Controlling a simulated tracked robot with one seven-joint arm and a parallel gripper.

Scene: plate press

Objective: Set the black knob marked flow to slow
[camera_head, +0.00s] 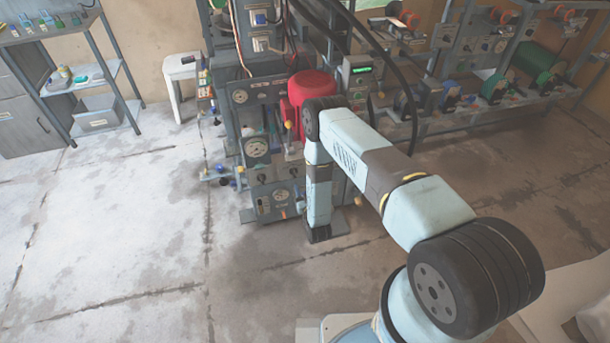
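The plate press (268,112) stands ahead with dials, valves and small controls on its grey panels. No label reading flow or slow can be read at this size, so I cannot tell which control is the black knob. A round dial (240,97) sits on the upper panel and a pressure gauge (257,147) below it. Another gauge (281,195) is on the lower panel. My arm reaches forward, then bends down in front of the press's right side. My gripper cannot be made out; its fingers do not show beyond the dark end of the arm.
A red rounded part (305,92) is on the press behind my arm. A box with a green display (362,70) and black hoses (408,78) are to its right. Racks of equipment (485,45) fill the back right. The floor at left (110,220) is clear.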

